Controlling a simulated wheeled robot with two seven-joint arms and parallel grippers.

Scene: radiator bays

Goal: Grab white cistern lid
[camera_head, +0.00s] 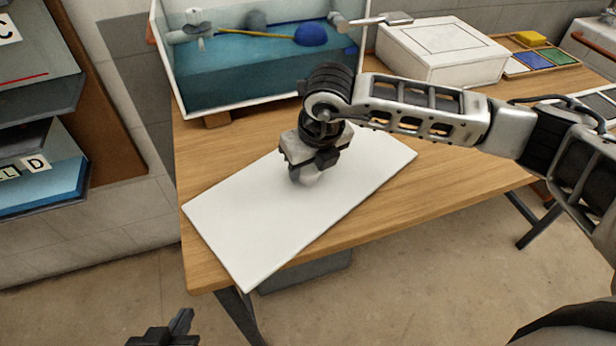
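The white cistern lid (245,220) is a flat rectangular slab lying at an angle on the wooden table. Its near corner reaches past the table's front edge. My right gripper (310,172) points down over the middle of the lid, with its dark fingers beside a small whitish rounded knob. The fingers and wrist partly hide the knob, and I cannot tell if they are closed on it. My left gripper (168,333) shows only in part at the bottom edge, away from the lid and below the table.
The wooden table (460,170) is clear to the right of the lid. A teal-lined open tank (262,80) with a blue float stands behind it. A white box (445,55) and a tray of coloured blocks (545,57) stand at the back right. Shelves (40,90) stand at left.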

